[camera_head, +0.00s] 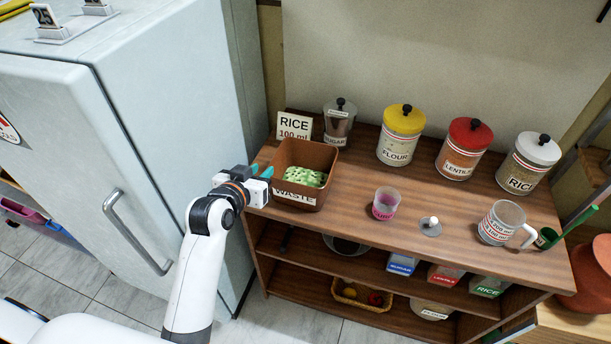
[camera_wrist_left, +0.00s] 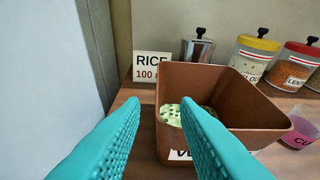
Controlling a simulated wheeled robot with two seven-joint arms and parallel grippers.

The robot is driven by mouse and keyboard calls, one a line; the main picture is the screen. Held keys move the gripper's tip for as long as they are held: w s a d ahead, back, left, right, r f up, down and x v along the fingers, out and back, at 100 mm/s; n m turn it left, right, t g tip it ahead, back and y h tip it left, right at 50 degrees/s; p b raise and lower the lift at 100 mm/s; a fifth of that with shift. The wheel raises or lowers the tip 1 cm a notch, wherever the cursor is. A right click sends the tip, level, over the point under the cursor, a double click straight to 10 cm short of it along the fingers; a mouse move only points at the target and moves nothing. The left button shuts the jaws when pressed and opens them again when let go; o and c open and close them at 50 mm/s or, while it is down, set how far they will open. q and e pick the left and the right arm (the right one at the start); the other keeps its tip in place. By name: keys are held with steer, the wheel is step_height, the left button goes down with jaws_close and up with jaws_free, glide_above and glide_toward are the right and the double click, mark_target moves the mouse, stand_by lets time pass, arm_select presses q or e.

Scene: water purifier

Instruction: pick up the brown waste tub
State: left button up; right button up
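The brown waste tub (camera_head: 311,157) stands upright at the left end of the wooden shelf top, with a WASTE label on its front. A green and white lump (camera_head: 305,176) lies inside it. The tub (camera_wrist_left: 225,85) fills the middle of the left wrist view. My left gripper (camera_head: 260,171) is open at the tub's left side. In the left wrist view the two teal fingers (camera_wrist_left: 161,103) are spread, with the tub's left wall appearing between them. I cannot tell whether a finger touches it. My right gripper is out of view.
A RICE 100 ml card (camera_head: 294,126) and a sugar canister (camera_head: 339,122) stand behind the tub. Flour (camera_head: 400,138), lentil (camera_head: 464,150) and rice (camera_head: 525,166) jars line the back. A pink cup (camera_head: 385,204) stands to the right. A fridge (camera_head: 130,130) is at left.

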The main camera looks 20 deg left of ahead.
mark_target(272, 162)
arm_select(q)
steer(key=x, duration=0.3)
steer(key=shift+d, duration=0.1)
steer(key=x, duration=0.2)
steer(key=p+x, duration=0.1)
steer(key=x, duration=0.2)
steer(key=shift+s+a+f, duration=0.1)
steer(key=shift+a+f, duration=0.15)
steer(key=shift+f, duration=0.05)
jaws_close()
stand_by(1.0)
